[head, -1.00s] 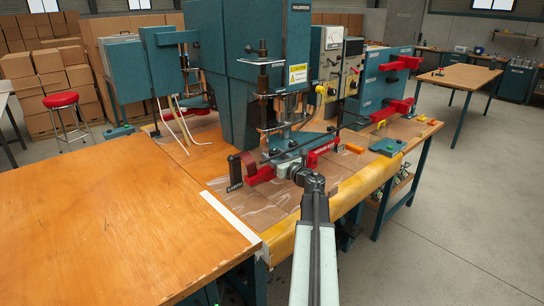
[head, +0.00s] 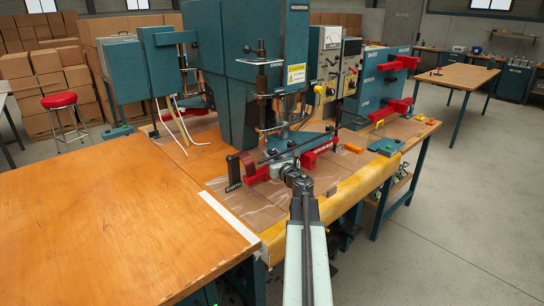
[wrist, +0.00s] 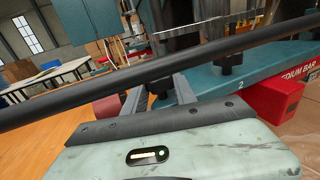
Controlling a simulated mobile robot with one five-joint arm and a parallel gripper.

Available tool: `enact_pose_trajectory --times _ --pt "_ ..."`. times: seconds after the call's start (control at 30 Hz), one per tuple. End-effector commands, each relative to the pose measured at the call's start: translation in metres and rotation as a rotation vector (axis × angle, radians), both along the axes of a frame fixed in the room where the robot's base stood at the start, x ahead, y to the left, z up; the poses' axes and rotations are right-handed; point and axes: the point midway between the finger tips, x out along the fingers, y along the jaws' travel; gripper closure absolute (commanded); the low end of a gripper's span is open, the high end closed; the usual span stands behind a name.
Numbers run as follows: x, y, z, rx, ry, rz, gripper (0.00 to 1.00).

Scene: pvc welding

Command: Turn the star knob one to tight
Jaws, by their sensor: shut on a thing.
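My gripper (head: 291,172) is at the front of the teal welding press (head: 232,75), low over the bench. In the wrist view its two grey fingers (wrist: 160,92) reach under a long black bar toward a teal plate (wrist: 205,85). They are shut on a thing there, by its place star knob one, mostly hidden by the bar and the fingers. A second black knob (wrist: 231,62) stands to the right on the same plate, by the mark "2". How far knob one is turned cannot be seen.
The black bar (wrist: 120,85) crosses close in front of the wrist camera. A red block marked "MEDIUM BAR" (wrist: 277,102) sits right of the plate. A red stool (head: 60,100) stands far left. The wooden table (head: 110,220) at left is bare.

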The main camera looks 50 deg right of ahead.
Motion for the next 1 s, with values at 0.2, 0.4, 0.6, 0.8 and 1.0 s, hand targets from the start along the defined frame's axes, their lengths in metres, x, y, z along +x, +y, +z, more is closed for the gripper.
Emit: enact_pose_trajectory --times 0.2,0.4,0.6,0.8,1.0 --pt "0.0004 0.0037 -0.0001 0.001 0.000 -0.181 1.00" --pt "0.0018 0.0032 -0.0001 0.001 0.000 -0.351 1.00" --pt "0.0022 0.0020 -0.0001 0.000 0.000 -0.497 1.00" --pt "0.0018 0.0011 -0.0001 0.000 0.000 -0.601 1.00" --pt "0.0009 0.0005 0.0000 0.000 0.000 -0.657 1.00"
